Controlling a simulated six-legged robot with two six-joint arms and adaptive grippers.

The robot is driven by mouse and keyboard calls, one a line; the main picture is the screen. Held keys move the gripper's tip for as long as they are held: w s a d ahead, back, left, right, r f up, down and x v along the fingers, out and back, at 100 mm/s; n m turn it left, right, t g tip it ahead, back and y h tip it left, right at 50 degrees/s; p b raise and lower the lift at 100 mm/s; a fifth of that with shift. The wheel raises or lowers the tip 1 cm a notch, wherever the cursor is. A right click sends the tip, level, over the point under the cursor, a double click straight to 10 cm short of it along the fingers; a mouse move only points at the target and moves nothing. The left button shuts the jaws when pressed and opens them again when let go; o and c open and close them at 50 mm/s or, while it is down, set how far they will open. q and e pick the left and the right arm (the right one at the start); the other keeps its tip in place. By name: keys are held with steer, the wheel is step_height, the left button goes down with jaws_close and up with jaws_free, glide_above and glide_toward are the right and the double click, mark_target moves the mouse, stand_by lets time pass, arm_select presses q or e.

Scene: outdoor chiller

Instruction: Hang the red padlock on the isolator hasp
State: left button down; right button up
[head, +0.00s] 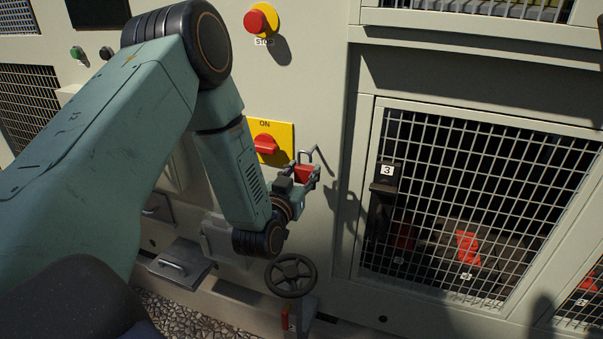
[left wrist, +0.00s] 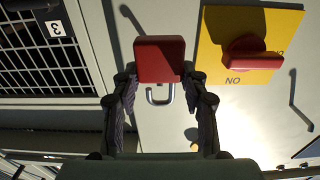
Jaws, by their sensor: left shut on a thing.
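The red padlock (head: 304,173) is held in my left gripper (head: 298,184), in front of the cabinet wall. In the left wrist view the padlock body (left wrist: 160,58) sits between the two fingertips of the left gripper (left wrist: 160,80), with its grey U-shaped shackle (left wrist: 160,96) showing. The isolator is a yellow plate (head: 285,133) with a red handle (head: 265,144), left of the padlock; it appears upside down in the left wrist view (left wrist: 278,22). I cannot clearly pick out the hasp or its hole. My right gripper is out of view.
A red stop button (head: 255,21) is above the isolator. A black handwheel (head: 291,276) stands below my left gripper. A mesh door (head: 490,180) with a black latch (head: 384,187) marked 3 is to the right. Gravel (head: 180,312) lies below.

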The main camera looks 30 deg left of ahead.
mark_target(307, 166)
arm_select(q)
steer(key=shift+w, duration=0.1)
steer(key=shift+w, duration=0.15)
steer(key=shift+x, duration=0.8)
steer(key=shift+w+r+b, duration=0.1)
steer(key=shift+w+b, duration=0.3)
steer(key=shift+w, duration=0.05)
steer(key=shift+x, duration=0.8)
steer(key=shift+b, duration=0.3)
steer(key=shift+a+f+b, duration=0.1)
steer(key=shift+f+b, duration=0.3)
steer(key=shift+f, duration=0.3)
